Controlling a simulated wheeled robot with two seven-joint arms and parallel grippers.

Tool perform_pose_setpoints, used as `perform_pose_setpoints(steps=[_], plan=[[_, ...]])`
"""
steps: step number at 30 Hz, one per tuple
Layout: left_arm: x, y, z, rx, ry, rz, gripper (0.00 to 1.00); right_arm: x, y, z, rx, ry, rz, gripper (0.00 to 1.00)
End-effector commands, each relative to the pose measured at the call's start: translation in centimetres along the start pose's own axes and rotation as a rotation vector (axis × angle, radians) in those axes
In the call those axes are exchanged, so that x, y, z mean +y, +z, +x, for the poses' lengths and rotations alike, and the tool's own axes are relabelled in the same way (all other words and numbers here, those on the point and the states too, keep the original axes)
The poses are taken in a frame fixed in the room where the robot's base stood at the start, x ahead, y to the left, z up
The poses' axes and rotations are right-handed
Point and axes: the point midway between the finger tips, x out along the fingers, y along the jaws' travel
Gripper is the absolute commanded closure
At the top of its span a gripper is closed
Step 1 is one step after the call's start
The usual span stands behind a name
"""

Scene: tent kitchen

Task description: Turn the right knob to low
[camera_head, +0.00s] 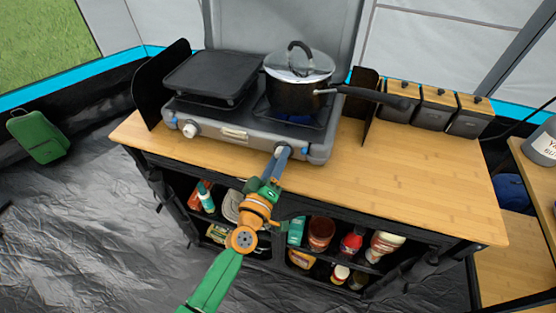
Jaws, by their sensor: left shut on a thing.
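The two-burner camping stove (235,133) stands on the wooden counter. My left gripper (281,154) is shut on the right knob (285,150) at the stove's front face. The gripper hides most of that knob, so its setting cannot be read. The left knob (190,130) is white and uncovered. A black pot (295,95) with a glass lid sits on the right burner, and a blue glow (300,118) shows beneath it. My right gripper is not in view.
A black griddle (211,75) covers the left burner. The pot's long handle (375,97) sticks out right. Several dark canisters (433,108) stand at the back right. The counter (420,185) right of the stove is clear. Shelves below hold jars and bottles (320,233).

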Motion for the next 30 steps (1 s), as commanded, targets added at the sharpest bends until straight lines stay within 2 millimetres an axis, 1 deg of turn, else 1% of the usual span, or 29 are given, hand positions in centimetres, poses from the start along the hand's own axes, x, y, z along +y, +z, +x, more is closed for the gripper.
perform_pose_setpoints(steps=[6,15,21,30], plan=[[-0.14,0.2,-0.05,0.006,-0.003,-0.159,1.0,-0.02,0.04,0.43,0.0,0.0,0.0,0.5],[-0.15,0.17,-0.04,0.013,-0.004,-0.296,1.0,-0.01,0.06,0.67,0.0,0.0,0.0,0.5],[-0.11,0.18,-0.03,0.014,-0.004,-0.335,1.0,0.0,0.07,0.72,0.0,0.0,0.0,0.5],[-0.1,0.18,-0.03,0.014,-0.004,-0.344,1.0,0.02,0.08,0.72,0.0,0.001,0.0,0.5]])
